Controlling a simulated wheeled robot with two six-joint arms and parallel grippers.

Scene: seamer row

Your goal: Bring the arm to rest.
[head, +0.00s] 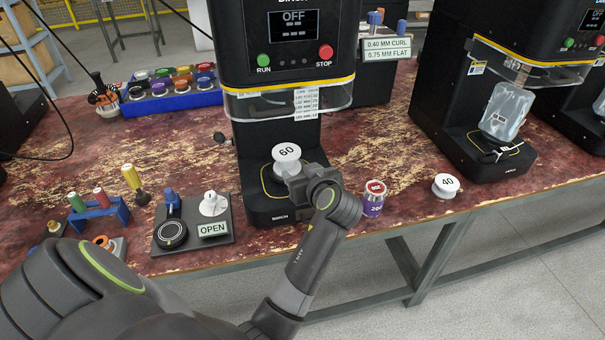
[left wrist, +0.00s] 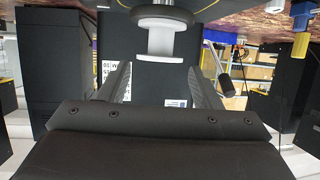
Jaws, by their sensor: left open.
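My left gripper (head: 300,180) is at the front of the middle black seamer (head: 285,110), close in front of a white round piece marked 60 (head: 287,151) on its base. In the head view my wrist hides part of that base and the fingertips are hard to make out. In the left wrist view the left gripper's fingers (left wrist: 160,78) stand apart with nothing clamped between them. A white stem with a dark-rimmed disc (left wrist: 158,40) shows just beyond the fingertips. My right gripper is not in view.
A control plate marked OPEN (head: 212,230) lies left of the seamer. A purple-and-red can (head: 374,198) and a white piece marked 40 (head: 446,186) stand on the right. A blue rack (head: 172,100) is at the back left. The worn red table (head: 380,130) has free room between the seamers.

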